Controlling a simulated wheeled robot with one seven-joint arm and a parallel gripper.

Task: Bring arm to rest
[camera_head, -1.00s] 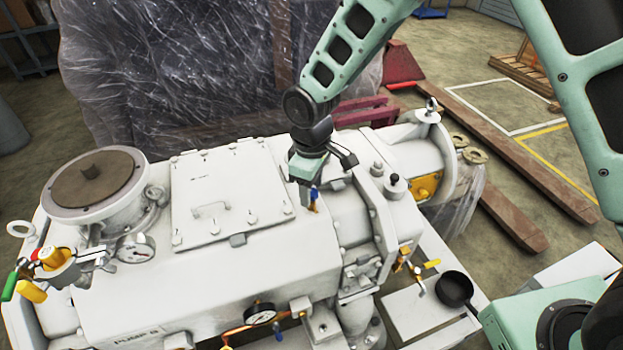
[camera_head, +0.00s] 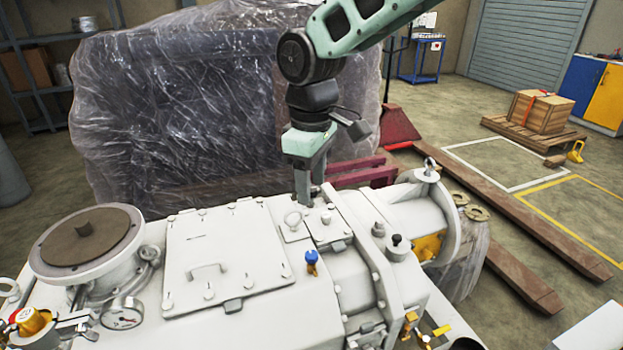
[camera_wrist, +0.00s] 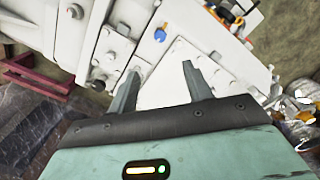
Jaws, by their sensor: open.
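My gripper (camera_head: 308,196) hangs over the white screw vacuum pump (camera_head: 215,228) in the head view, pointing down, behind the small valve with a blue cap (camera_head: 312,262). In the wrist view my gripper (camera_wrist: 158,75) shows two grey fingers spread apart with nothing between them. The blue-capped valve (camera_wrist: 160,34) stands beyond the fingertips, clear of them. The pump's white casing (camera_wrist: 165,88) fills the space past the fingers. Whether the fingertips touch the pump cannot be told.
A plastic-wrapped bulk (camera_head: 190,110) stands behind the pump. A round flange (camera_head: 88,238) and a gauge (camera_head: 122,314) are at left.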

